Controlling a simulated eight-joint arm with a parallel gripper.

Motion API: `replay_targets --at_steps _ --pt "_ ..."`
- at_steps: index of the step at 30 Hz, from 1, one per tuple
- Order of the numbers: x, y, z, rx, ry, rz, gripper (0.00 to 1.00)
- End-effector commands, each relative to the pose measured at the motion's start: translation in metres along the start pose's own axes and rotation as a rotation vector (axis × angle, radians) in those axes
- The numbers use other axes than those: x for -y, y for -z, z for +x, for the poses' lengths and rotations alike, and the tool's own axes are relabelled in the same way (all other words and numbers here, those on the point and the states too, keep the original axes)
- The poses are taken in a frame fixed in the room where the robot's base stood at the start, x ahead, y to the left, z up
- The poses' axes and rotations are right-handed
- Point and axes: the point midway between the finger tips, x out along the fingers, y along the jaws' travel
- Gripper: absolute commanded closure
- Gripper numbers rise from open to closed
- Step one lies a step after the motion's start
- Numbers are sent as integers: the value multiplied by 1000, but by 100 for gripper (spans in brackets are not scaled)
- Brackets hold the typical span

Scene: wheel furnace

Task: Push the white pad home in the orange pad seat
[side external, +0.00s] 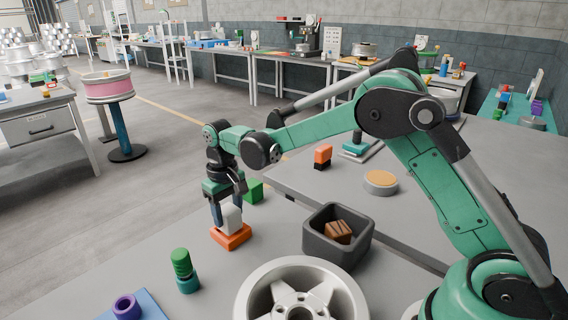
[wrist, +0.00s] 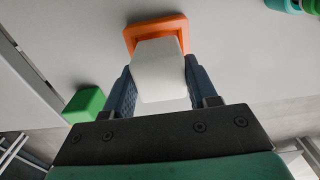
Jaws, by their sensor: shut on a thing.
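The white pad (side external: 232,218) stands upright at the orange pad seat (side external: 231,237) on the grey table. My gripper (side external: 228,212) is above the seat and shut on the white pad. In the wrist view the white pad (wrist: 159,72) sits between the two dark fingers of my gripper (wrist: 158,90). The orange pad seat (wrist: 148,27) shows just beyond the pad's end. The pad hides much of the seat's inside, so I cannot tell how deep the pad sits.
A green block (side external: 254,189) is close behind the seat. A dark grey bin (side external: 318,252) with brown pieces stands to the right. A green and teal stacked part (side external: 184,270) stands front left, and a wheel rim (side external: 300,292) lies in front.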

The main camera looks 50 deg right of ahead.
Motion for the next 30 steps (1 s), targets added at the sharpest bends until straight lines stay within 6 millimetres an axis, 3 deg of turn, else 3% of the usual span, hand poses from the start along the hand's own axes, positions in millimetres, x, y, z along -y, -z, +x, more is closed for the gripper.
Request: replay_targets --at_steps 30 --pt "0 0 16 0 0 0 100"
